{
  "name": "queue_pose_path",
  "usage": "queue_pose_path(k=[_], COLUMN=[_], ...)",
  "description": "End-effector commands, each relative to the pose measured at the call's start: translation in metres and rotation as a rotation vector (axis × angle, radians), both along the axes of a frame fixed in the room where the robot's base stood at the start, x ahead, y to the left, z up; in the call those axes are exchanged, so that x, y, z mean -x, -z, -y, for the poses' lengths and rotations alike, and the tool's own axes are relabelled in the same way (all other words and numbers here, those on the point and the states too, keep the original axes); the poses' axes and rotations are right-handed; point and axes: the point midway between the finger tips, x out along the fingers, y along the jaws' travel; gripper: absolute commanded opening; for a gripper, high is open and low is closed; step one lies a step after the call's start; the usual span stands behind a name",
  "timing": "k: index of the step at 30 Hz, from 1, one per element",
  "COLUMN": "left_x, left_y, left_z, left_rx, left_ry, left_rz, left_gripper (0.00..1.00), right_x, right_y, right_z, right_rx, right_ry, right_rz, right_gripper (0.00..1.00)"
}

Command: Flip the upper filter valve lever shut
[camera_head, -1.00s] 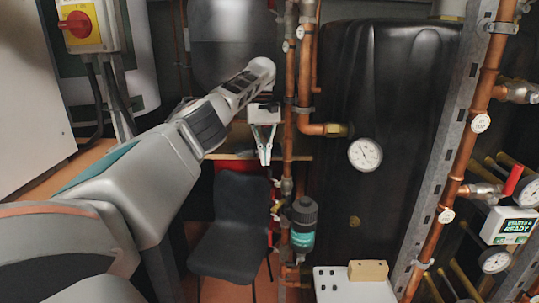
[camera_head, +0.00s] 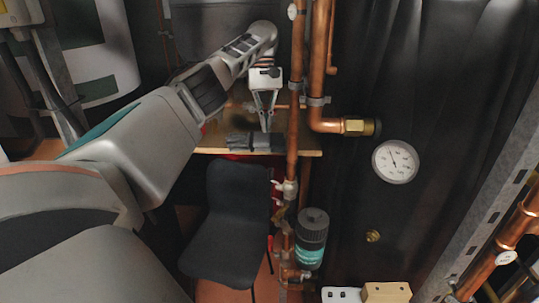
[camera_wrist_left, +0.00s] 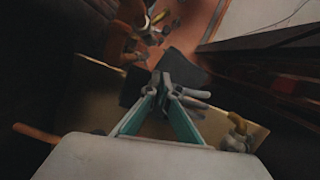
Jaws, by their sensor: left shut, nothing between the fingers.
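The dark filter canister with a teal label (camera_head: 311,240) hangs low on the copper pipework in the head view. The upper filter valve (camera_head: 287,188) is on the pipe just above and left of it. Its lever is too small to tell its position. My left gripper (camera_head: 266,130) points down, shut and empty, above and left of the valve and apart from it. In the left wrist view its fingertips (camera_wrist_left: 168,84) are together, with blurred pipe fittings (camera_wrist_left: 150,25) beyond them. My right gripper is not in view.
A vertical copper pipe (camera_head: 294,125) runs just right of my left gripper. A wooden shelf (camera_head: 303,153) with dark items is close behind it. A black chair (camera_head: 228,220) stands below. A black tank with a gauge (camera_head: 395,162) fills the right side.

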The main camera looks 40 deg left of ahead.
Motion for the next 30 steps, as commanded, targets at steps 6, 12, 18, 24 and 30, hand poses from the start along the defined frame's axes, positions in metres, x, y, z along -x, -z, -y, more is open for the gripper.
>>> queue_pose_path(k=[6, 12, 18, 24, 30], left_x=[0.000, 0.000, 0.002, 0.006, 0.012], left_y=[0.000, 0.001, 0.011, 0.036, 0.073], left_z=[0.000, 0.000, 0.001, 0.006, 0.014], left_rx=[0.000, 0.000, -0.001, 0.000, -0.001], left_ry=[0.000, 0.000, 0.000, 0.000, 0.001], left_rz=[0.000, 0.000, 0.000, -0.003, -0.003], left_gripper=[0.00, 0.00, 0.00, 0.00, 0.00], right_x=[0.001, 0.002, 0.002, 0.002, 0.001], right_y=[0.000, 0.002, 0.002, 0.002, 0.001], right_z=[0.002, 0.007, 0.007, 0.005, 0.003], right_rx=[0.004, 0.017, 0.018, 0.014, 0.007], right_ry=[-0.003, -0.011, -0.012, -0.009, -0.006], right_rz=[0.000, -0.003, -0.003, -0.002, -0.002], right_gripper=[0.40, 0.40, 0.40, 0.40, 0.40])
